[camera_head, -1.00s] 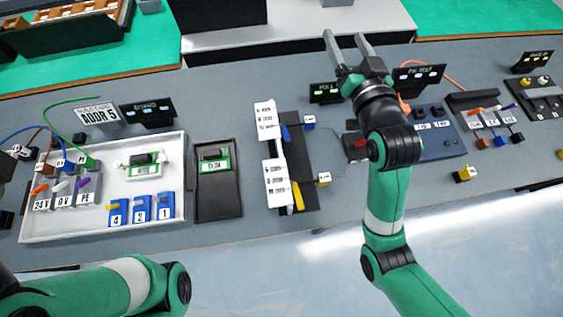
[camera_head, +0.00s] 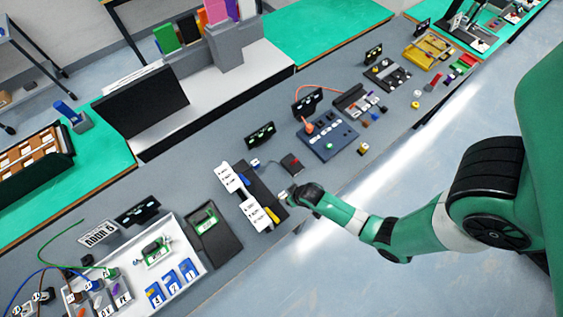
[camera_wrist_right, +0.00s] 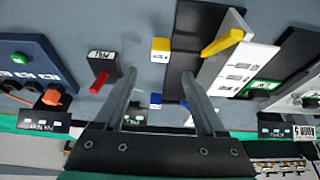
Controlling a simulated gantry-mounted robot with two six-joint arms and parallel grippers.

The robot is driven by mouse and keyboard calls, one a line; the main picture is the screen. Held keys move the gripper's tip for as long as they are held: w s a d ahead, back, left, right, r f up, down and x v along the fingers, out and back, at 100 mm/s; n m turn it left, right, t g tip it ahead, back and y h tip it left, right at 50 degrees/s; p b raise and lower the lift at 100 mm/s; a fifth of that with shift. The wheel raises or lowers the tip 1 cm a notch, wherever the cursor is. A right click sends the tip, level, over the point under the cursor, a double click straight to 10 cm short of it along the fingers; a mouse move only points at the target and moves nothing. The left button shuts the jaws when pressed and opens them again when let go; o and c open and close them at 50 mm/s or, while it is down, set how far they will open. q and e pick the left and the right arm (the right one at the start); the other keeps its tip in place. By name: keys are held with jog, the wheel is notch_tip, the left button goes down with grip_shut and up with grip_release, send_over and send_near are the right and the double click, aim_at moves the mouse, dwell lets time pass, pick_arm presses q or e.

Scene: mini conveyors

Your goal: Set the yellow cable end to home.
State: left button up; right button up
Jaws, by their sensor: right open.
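The yellow cable end (camera_wrist_right: 160,47), a small yellow block with a white label face, lies on the grey bench in the right wrist view. My right gripper (camera_wrist_right: 159,75) is open, its two fingers pointing toward the yellow end and spaced on either side of its line. It holds nothing. In the head view the right gripper (camera_head: 291,195) is low beside the black rack, and mostly hides the yellow end. The blue cable end (camera_wrist_right: 155,99) shows between the fingers; in the head view it is the block (camera_head: 256,163) above the rack. My left gripper is out of view.
A black rack (camera_wrist_right: 185,40) with a yellow lever (camera_wrist_right: 222,42) and white label plates (camera_wrist_right: 238,68) stands close to the fingers. A black box with a red lever (camera_wrist_right: 99,82) is on the other side. The blue panel (camera_head: 328,139) is farther right.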

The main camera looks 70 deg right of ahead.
aim_at(283, 195)
jog(key=b+x, duration=0.8)
jog(key=x, duration=0.2)
jog(key=shift+w+d+f, duration=0.1)
jog(key=shift+w+f, duration=0.05)
jog(key=shift+f, duration=0.2)
jog(key=shift+w+d+f, duration=0.1)
jog(key=shift+w+f, duration=0.1)
jog(key=shift+f, duration=0.1)
grip_shut()
dwell(0.5)
